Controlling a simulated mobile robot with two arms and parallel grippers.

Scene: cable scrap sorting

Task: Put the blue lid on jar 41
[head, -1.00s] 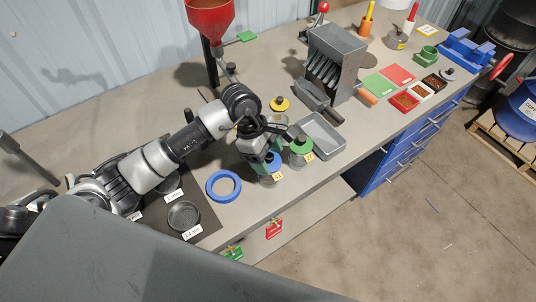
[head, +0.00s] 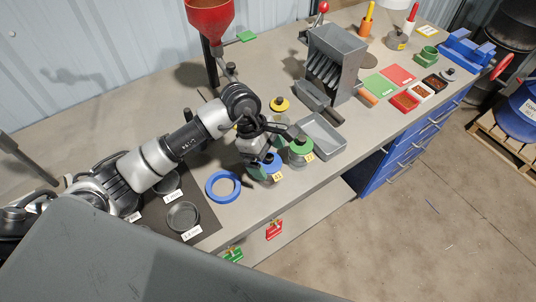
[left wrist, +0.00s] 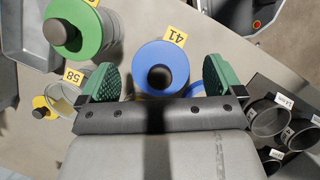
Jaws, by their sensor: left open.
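The blue lid (head: 271,158) with its dark knob sits on top of jar 41 (head: 266,175), near the table's front edge. In the left wrist view the blue lid (left wrist: 161,52) covers most of the jar, beside the yellow tag 41. My left gripper (left wrist: 162,84) is open. Its two green fingers are spread on either side of the near part of the lid and look apart from the knob. In the head view the left gripper (head: 262,161) is right at the lid, partly hiding it. My right gripper is not in view.
A green-lidded jar (head: 300,150) stands close on the right, with a grey tray (head: 322,137) beyond it. A blue ring (head: 222,187) lies to the left, near round sieves (head: 183,216) on a dark mat.

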